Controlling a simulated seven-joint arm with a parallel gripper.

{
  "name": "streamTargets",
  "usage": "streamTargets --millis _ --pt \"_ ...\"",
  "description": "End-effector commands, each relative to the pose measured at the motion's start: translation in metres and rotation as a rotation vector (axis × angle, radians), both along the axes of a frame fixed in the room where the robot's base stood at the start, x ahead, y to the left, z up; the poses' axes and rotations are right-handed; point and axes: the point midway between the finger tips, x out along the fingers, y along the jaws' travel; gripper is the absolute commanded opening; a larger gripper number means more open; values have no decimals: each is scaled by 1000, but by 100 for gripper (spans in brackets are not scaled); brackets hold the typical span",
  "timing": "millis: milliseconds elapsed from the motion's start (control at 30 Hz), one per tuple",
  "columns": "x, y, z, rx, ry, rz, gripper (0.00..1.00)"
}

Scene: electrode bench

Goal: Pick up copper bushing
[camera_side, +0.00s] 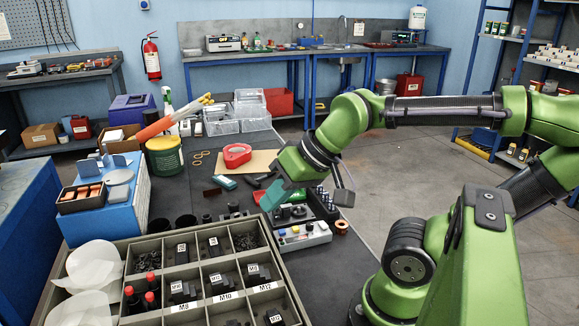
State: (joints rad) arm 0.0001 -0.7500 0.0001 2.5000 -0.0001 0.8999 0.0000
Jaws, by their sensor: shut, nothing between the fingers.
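The copper bushing (342,227) is a small copper-coloured ring with a dark hole. It lies on the dark bench top near its right edge, just right of a grey block with coloured tops. My gripper (284,207) hangs from the green wrist above the black holder, to the left of and behind the bushing. It is shut and empty, apart from the bushing. Its fingertips are small and hard to make out against the clutter.
A grey block with coloured tops (303,237) stands close beside the bushing. A black holder (322,207) is behind it. A divided parts tray (135,250) fills the front left. A red tape roll (237,155) lies farther back. The bench's right edge is near the bushing.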

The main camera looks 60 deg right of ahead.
Motion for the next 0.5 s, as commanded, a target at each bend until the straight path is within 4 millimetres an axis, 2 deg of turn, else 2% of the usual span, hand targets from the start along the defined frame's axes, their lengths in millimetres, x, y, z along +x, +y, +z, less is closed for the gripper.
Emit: streamTargets --millis 67,400,500 --pt "0 0 0 0 0 0 3" --pt "0 0 0 0 0 0 55" --pt "0 0 0 0 0 0 67"
